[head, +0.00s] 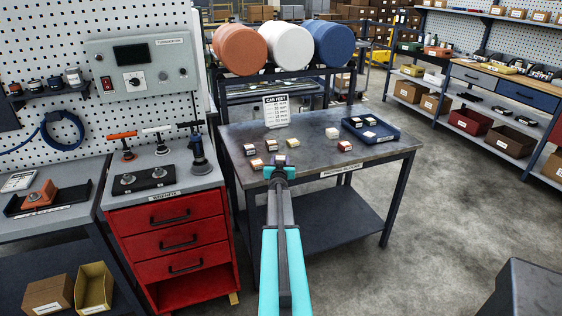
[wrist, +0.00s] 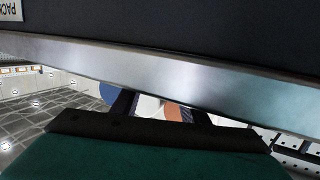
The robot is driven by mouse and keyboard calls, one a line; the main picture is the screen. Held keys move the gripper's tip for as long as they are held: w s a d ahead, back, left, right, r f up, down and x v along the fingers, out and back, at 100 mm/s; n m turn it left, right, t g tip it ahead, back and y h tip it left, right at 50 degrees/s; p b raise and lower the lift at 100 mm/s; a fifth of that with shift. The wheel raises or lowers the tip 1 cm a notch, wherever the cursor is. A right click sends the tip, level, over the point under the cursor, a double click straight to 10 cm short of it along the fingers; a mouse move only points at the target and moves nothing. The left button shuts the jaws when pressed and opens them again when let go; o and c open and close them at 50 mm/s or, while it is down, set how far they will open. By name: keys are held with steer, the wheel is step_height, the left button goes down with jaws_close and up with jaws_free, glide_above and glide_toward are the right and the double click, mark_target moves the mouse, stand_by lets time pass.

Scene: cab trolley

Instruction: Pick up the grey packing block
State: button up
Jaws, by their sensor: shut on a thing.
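My gripper (head: 280,169) is at the front edge of the dark-topped table (head: 310,158) in the head view.
Several small pale-topped blocks (head: 292,142) lie on the table near the gripper. A blue tray (head: 391,136) holding several blocks is at the back right, and a sign (head: 276,110) stands at the back. A red drawer cabinet (head: 170,240) stands left.

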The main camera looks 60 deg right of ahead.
steer(key=shift+r, duration=0.2)
steer(key=shift+r+p, duration=1.1)
steer(key=shift+r, duration=0.6)
steer(key=shift+s+a+f+b, duration=0.15)
steer(key=shift+s+f+b, duration=0.1)
steer(key=shift+b, duration=0.15)
steer(key=s+b, duration=0.1)
steer(key=s+a+b, duration=0.1)
steer(key=s+b, duration=0.1)
steer(key=s+a+b, duration=0.1)
steer(key=s, duration=0.1)
steer(key=shift+s+r+b, duration=0.1)
steer(key=shift+r+b, duration=0.1)
steer(key=shift+b, duration=0.1)
steer(key=s+a+r+b, duration=0.1)
steer(key=s+a+b, duration=0.2)
steer(key=s+b, duration=0.6)
steer(key=shift+a+r, duration=0.15)
steer(key=shift+a, duration=0.1)
steer(key=shift+s, duration=0.1)
steer(key=shift+s, duration=0.15)
